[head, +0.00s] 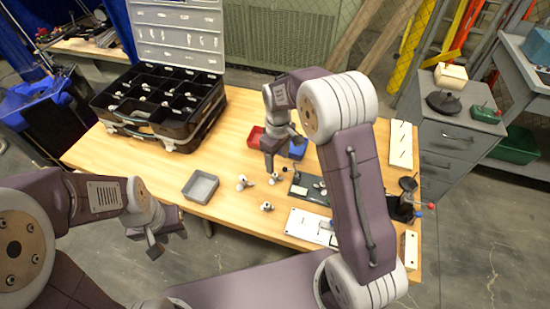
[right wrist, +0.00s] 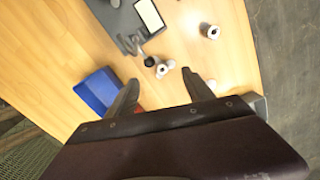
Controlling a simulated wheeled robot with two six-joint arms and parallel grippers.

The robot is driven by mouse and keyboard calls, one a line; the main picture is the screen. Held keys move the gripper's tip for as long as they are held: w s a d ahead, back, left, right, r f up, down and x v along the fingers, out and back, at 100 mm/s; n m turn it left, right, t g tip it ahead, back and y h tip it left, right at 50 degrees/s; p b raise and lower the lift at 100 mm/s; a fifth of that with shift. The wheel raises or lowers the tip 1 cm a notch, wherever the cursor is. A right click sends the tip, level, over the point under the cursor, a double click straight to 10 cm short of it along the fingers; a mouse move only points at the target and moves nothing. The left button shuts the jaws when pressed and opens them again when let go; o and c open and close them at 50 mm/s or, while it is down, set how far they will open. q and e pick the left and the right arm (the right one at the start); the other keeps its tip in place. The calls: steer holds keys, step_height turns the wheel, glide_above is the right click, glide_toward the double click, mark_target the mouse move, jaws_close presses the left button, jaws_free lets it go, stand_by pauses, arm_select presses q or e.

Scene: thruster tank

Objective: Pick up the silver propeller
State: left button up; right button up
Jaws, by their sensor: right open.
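Several small silver-white propeller-like parts lie on the wooden table: one (head: 243,183) at the left, one (head: 275,178) just below my right gripper, and one (head: 267,207) nearer the front edge. I cannot tell which is the silver propeller. My right gripper (head: 283,153) is open and points down over the table. In the right wrist view, a silver-white part (right wrist: 165,68) shows in the gap between its open fingers (right wrist: 163,88), and another (right wrist: 212,32) lies farther off. My left gripper (head: 160,244) hangs off the table's front left; its jaw opening is unclear.
A grey tray (head: 201,187) stands left of the parts. Red (head: 255,138) and blue (head: 298,150) bins stand behind my right gripper. A dark plate (head: 311,189) and a white plate (head: 305,225) lie to the right. A black organizer case (head: 160,135) stands open at the back left.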

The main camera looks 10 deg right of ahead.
mark_target(274, 175)
steer(key=f, duration=0.3)
steer(key=shift+w+a+f, duration=0.1)
steer(key=shift+w+a, duration=0.05)
steer(key=shift+a, duration=0.2)
steer(key=shift+d+f, duration=0.1)
steer(key=shift+f, duration=0.25)
steer(key=f, duration=0.2)
steer(key=f+b, duration=0.1)
steer(key=f, duration=0.1)
steer(key=shift+a, duration=0.35)
steer(key=shift+f, duration=0.55)
steer(key=shift+r, duration=0.1)
steer(key=c, duration=1.3)
steer(key=shift+o, duration=0.2)
steer(key=shift+r, duration=1.7)
steer(key=s+a, duration=0.3)
steer(key=s, duration=0.2)
steer(key=s+a, duration=0.3)
steer(key=s, duration=0.2)
steer(key=s+a, duration=0.4)
steer(key=s, duration=0.1)
steer(key=shift+s+b, duration=0.1)
steer(key=shift+b, duration=0.25)
